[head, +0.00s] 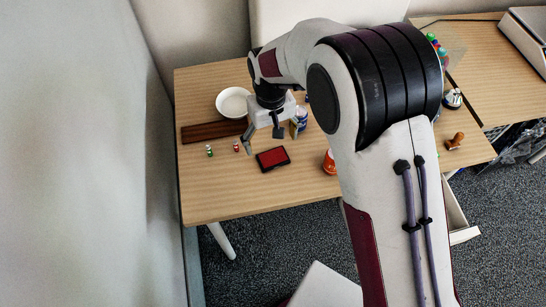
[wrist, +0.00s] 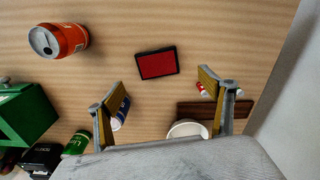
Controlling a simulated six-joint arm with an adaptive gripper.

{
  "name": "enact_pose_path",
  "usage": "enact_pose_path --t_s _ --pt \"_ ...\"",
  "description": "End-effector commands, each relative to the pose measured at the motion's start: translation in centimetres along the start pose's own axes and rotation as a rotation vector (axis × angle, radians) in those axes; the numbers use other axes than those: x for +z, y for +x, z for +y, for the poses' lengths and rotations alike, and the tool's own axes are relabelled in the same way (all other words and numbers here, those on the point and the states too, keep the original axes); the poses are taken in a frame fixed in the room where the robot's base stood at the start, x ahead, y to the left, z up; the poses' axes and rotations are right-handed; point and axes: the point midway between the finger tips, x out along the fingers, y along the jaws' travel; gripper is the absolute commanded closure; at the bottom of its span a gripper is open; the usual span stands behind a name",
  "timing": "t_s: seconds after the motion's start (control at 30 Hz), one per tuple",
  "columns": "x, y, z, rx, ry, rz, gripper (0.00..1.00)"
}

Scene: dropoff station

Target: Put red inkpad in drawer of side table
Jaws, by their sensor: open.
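The red inkpad (head: 272,158) is a flat black case with a red pad. It lies on the wooden table near its front edge, and the wrist view also shows the inkpad (wrist: 157,64). My gripper (head: 270,137) is open and empty, pointing down above the table, just behind the inkpad in the head view. In the wrist view its fingers (wrist: 165,88) are apart, with the inkpad beyond the tips, roughly centred between them. A pale drawer (head: 458,222) stands pulled out under the table's right part; my arm hides much of it.
A white bowl (head: 233,102), brown board (head: 213,131), blue-white can (head: 300,120) and orange can (head: 329,162) stand near the gripper. A wooden-handled stamp (head: 455,141) lies at right. A green box (wrist: 26,113) shows in the wrist view. The front left tabletop is clear.

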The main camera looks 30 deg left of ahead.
Motion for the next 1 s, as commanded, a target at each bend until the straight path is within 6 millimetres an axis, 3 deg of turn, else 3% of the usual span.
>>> enact_pose_path --t_s 0.27,0.6,1.0 --pt "0.1 0.2 0.0 0.000 0.000 -0.001 0.19" --pt "0.0 2.5 0.1 0.000 0.001 -0.001 0.19" --pt "0.1 2.7 0.1 0.000 0.001 -0.001 0.19"
